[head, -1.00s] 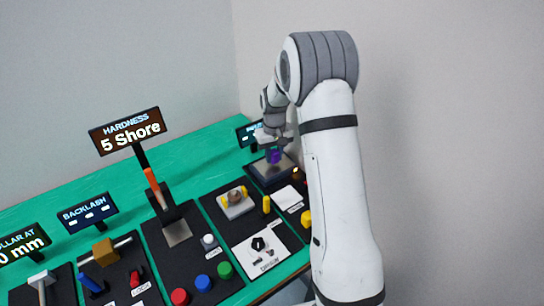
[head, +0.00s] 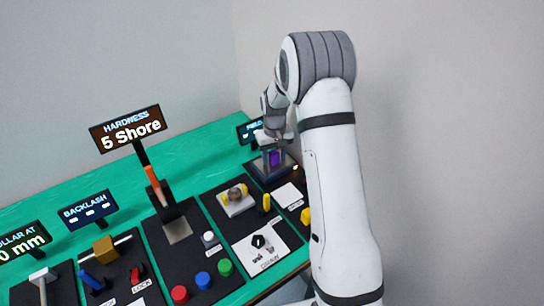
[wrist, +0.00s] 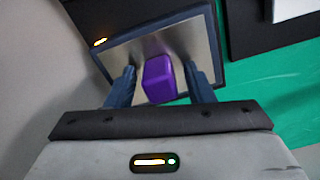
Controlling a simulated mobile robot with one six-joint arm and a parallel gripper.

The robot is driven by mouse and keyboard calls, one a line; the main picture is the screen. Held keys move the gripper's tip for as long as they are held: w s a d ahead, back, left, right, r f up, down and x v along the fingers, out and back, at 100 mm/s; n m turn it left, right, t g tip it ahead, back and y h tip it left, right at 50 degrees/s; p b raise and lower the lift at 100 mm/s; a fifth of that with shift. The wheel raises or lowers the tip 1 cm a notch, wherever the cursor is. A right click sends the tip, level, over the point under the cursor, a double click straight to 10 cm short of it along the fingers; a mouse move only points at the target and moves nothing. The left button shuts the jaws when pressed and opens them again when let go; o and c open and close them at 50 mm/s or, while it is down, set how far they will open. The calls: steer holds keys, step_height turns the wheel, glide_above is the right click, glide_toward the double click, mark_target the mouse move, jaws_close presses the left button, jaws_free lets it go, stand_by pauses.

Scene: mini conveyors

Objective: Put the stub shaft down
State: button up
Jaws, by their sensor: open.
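A purple block-like piece (wrist: 160,80), which may be the stub shaft, stands on a shiny metal plate (wrist: 202,38) with a dark frame. It also shows in the head view (head: 273,158), at the far right end of the bench. My gripper (wrist: 160,67) is open. Its two dark fingers stand on either side of the purple piece, with a visible gap on each side. The underside of the piece and its contact with the plate are hidden.
A display sign (head: 249,131) stands behind the plate. A white card (head: 289,194) lies in front of it. A fixture with yellow ends (head: 236,198) is to the left. The grey wall is close on the right. Green bench top (head: 190,165) is clear behind the stations.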

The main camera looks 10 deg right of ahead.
mark_target(274, 152)
step_height(274, 152, up, 12)
steer(key=b, duration=0.1)
steer(key=s+r+t, duration=0.1)
steer(key=s+r, duration=0.3)
steer(key=s, duration=0.3)
steer(key=s+r, duration=0.5)
steer(key=s, duration=0.3)
steer(key=s+m+t, duration=0.1)
steer(key=s+t, duration=0.1)
steer(key=s, duration=1.5)
steer(key=shift+a+f+m, duration=0.3)
steer(key=shift+a+f, duration=0.1)
steer(key=shift+f, duration=0.05)
